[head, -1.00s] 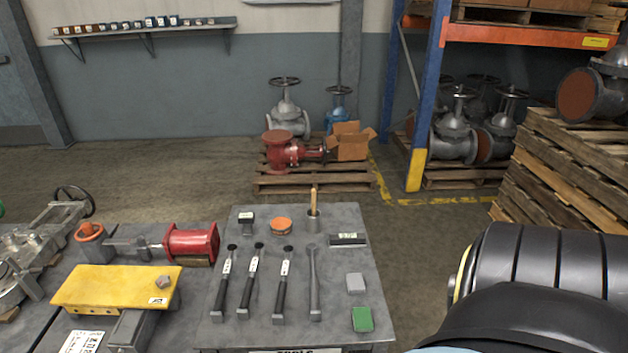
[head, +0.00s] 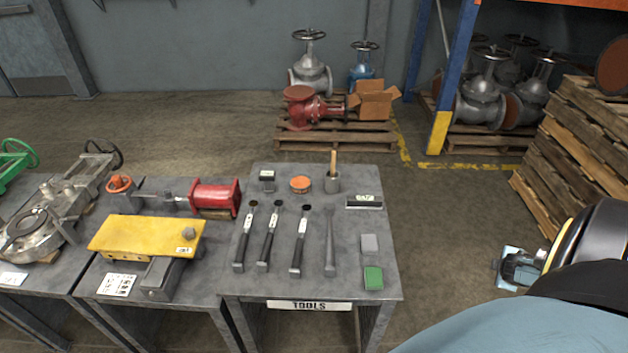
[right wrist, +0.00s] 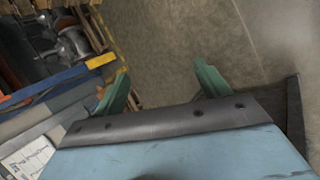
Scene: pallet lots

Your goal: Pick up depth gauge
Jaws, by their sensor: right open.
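The grey tool table (head: 385,275) stands ahead of me, with a "TOOLS" label on its front edge. On it lie several long tools: black-handled wrenches (head: 270,238) and a plain grey tool (head: 330,243). Behind and beside them are a small dark block (head: 267,175), an orange tin (head: 300,184), a cup with a wooden handle (head: 332,184) and a dark labelled piece (head: 364,202). I cannot tell which is the depth gauge. My right gripper (head: 512,268) is right of the table, over the floor. Its green fingers (right wrist: 160,72) are apart and empty in the right wrist view.
A grey block (head: 370,243) and a green block (head: 373,278) lie at the table's right. The left bench holds a yellow block (head: 145,236) and a red cylinder (head: 215,198). Stacked pallets (head: 575,150) stand at right. Floor between table and pallets is clear.

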